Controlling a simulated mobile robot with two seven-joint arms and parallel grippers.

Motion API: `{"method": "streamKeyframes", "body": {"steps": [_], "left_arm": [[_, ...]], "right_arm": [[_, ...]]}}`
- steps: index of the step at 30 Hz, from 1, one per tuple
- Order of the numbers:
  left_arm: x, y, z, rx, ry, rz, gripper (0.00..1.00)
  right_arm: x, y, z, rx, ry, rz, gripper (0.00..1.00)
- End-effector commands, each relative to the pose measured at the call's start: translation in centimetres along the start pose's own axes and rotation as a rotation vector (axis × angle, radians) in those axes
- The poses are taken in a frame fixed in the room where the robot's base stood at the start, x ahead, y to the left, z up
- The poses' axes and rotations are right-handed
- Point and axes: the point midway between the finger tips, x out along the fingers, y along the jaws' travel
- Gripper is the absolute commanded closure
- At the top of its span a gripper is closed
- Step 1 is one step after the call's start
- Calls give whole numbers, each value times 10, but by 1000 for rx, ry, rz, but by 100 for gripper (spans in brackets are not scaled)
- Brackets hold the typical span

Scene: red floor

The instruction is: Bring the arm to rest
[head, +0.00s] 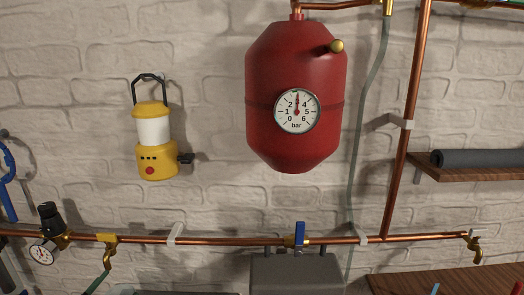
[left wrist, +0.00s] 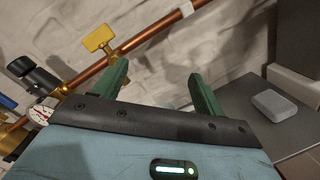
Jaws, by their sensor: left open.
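My left gripper (left wrist: 158,82) shows in the left wrist view with its two green fingers spread apart and nothing between them. Behind it in that view are the copper pipe (left wrist: 150,36) and a yellow valve handle (left wrist: 98,38); the fingers look clear of both, though the exact gap cannot be told. My right gripper is in no view.
A copper pipe (head: 205,240) runs along the brick wall with a yellow valve (head: 107,240) and a blue-handled valve (head: 299,234). A red tank (head: 270,70) and a yellow lantern (head: 157,160) hang above. A small grey block (left wrist: 282,106) lies on a dark surface at right.

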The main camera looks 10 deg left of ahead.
Motion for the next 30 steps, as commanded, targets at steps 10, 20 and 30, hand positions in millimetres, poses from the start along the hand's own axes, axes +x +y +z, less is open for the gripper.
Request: {"method": "streamKeyframes", "body": {"steps": [10,20,30], "left_arm": [[-46,-91,-4,564,-62,-144,29],[-97,-173,-10,1092,-148,-307,29],[-157,-246,-22,1621,-273,-501,29]], "right_arm": [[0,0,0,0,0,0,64],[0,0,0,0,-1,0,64],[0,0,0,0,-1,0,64]]}}
